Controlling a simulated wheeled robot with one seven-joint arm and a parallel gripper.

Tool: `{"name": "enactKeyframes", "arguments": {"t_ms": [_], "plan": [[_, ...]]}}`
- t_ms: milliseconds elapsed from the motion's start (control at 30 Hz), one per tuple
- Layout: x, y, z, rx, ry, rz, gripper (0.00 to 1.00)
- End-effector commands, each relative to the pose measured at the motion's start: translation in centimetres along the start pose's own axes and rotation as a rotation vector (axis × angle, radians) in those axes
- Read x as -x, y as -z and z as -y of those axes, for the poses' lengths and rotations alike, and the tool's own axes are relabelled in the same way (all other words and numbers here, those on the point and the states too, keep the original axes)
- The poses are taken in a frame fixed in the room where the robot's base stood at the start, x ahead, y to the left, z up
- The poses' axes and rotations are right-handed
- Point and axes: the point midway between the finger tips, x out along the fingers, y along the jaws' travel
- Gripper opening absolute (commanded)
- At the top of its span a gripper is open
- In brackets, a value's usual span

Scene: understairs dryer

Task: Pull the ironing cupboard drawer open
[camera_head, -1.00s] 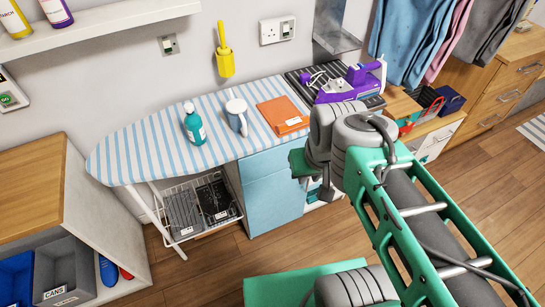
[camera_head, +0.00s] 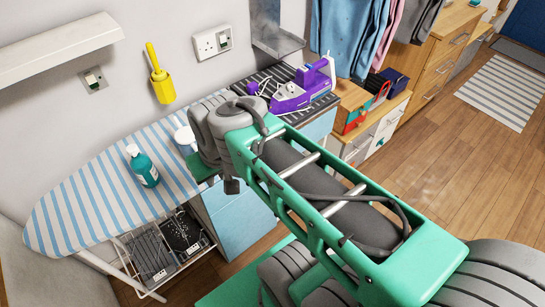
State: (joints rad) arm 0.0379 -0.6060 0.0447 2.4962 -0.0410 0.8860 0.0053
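The light blue ironing cupboard (camera_head: 238,222) stands under the striped ironing board (camera_head: 92,199). Its front is partly covered by my arm, which crosses the view from the lower right. The upper part of the front, where a drawer would be, is mostly hidden, and I see no handle on it. Another light blue panel (camera_head: 320,126) shows right of my arm, below the iron. My arm's far end is over the board and cupboard. My gripper's fingers are hidden behind my arm, so I cannot tell whether they touch anything.
A teal bottle (camera_head: 143,168) and a partly hidden mug (camera_head: 185,137) stand on the board. A purple iron (camera_head: 303,88) rests on a dark ribbed mat. A wire basket (camera_head: 165,248) is left of the cupboard. Wooden floor (camera_head: 450,165) is clear at right.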

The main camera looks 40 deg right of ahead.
Motion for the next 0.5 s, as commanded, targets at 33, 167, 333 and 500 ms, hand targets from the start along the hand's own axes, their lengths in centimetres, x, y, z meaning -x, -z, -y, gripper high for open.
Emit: {"name": "enactKeyframes", "arguments": {"t_ms": [33, 167, 333, 500], "plan": [[-3.5, -0.5, -0.5, -0.033, 0.015, 0.000, 0.20], [-12.1, -0.5, -3.5, -0.225, 0.094, -0.041, 0.20], [-22.3, -0.4, -9.7, -0.578, 0.272, -0.172, 0.20], [-27.9, -1.3, -17.0, -0.929, 0.478, -0.371, 0.20]]}}
